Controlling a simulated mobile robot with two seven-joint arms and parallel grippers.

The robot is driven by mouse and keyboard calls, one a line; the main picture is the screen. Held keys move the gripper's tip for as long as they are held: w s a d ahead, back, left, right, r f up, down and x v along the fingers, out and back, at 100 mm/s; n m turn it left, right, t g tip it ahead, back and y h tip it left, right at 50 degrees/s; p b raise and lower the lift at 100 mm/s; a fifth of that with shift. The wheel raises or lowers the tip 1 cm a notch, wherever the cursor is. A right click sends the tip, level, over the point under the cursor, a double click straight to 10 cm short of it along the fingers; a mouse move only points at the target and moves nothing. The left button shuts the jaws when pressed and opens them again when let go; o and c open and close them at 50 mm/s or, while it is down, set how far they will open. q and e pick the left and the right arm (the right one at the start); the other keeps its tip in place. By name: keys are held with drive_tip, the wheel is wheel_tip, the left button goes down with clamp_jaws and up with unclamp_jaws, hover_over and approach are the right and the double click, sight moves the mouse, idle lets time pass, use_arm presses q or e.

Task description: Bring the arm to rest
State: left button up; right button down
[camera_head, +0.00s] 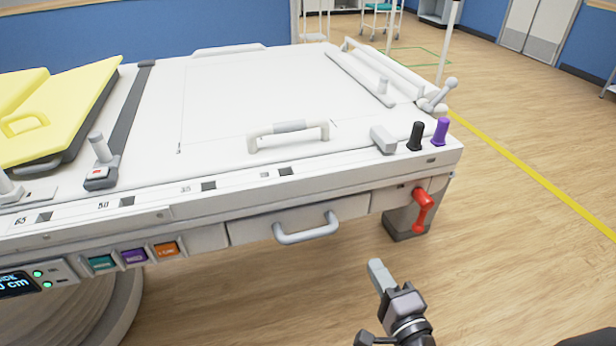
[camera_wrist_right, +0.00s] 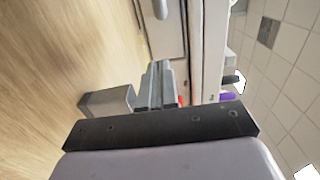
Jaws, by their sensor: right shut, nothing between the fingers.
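My right gripper (camera_head: 379,272) is low in the head view, in front of the white patient table (camera_head: 230,115) and below its front right corner. It is shut and empty, with its fingers together and pointing up the picture. In the right wrist view its closed fingers (camera_wrist_right: 155,86) point up beside the table's side, with no object between them. In the head view it appears apart from the red lever (camera_head: 423,208) and the drawer handle (camera_head: 306,228). My left gripper is not in view.
Black (camera_head: 416,135) and purple (camera_head: 440,131) knobs stand on the table's right corner. A grey bracket (camera_head: 405,225) hangs below it. A yellow cushion (camera_head: 60,110) lies at left. Coloured buttons (camera_head: 134,257) line the front. Wooden floor (camera_head: 530,240) is clear at right.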

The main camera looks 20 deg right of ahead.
drive_tip(key=s+a+n+g+p, duration=0.1)
drive_tip(key=s+n+g+p, duration=0.2)
drive_tip(key=n, duration=0.7)
drive_tip(key=s+a+f+n+g+y+p, duration=0.1)
drive_tip(key=s+a+n+g+p, duration=0.1)
drive_tip(key=s+n+g+p, duration=0.2)
drive_tip(key=shift+s+a+f+n+y+p, duration=0.25)
drive_tip(key=shift+s+n+p, duration=1.2)
drive_tip(key=shift+s+n, duration=1.25)
drive_tip(key=shift+w+r, duration=0.1)
drive_tip(key=shift+w, duration=0.1)
